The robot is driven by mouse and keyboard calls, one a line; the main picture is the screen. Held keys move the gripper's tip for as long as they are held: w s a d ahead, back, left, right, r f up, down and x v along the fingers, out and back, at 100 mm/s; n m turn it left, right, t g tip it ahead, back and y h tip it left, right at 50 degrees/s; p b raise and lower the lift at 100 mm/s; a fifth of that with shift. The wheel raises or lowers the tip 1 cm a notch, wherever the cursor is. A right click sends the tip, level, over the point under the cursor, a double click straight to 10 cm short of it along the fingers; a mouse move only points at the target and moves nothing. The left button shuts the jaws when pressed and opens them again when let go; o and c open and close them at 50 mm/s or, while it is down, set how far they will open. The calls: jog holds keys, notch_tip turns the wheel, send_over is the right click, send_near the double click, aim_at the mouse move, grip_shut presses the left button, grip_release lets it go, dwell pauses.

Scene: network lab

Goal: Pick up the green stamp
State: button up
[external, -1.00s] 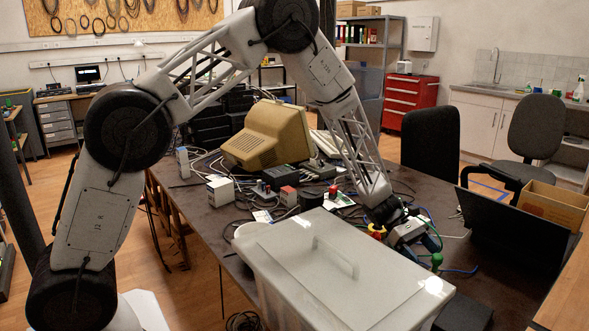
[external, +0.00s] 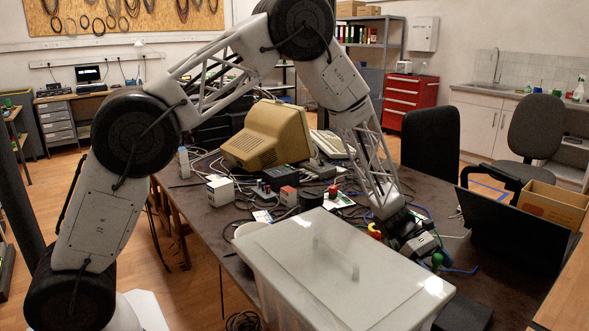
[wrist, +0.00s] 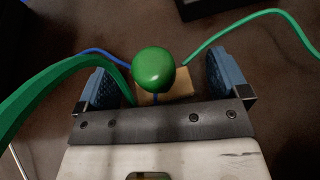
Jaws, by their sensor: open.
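The green stamp (wrist: 154,69) has a round, glossy green knob on top and a light wooden base. In the wrist view it stands between the two blue fingers of my gripper (wrist: 157,80), which are apart, with a visible gap on each side of the knob. Its lower part is partly hidden by the knob. In the external view the green stamp (external: 437,260) shows small at the right part of the table, just beside the tip of my gripper (external: 430,248). My gripper is open and empty.
A green cable (wrist: 252,25) and a blue cable (wrist: 103,56) lie close to the stamp. A large translucent lidded box (external: 345,275) stands in front of it. A black laptop (external: 510,232) stands to the right. Cables and small devices crowd the table to the left.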

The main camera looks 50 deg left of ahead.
aim_at(438, 256)
dwell(0.4)
jog(key=c, duration=1)
jog(key=shift+o, duration=0.2)
jog(key=shift+r, duration=5)
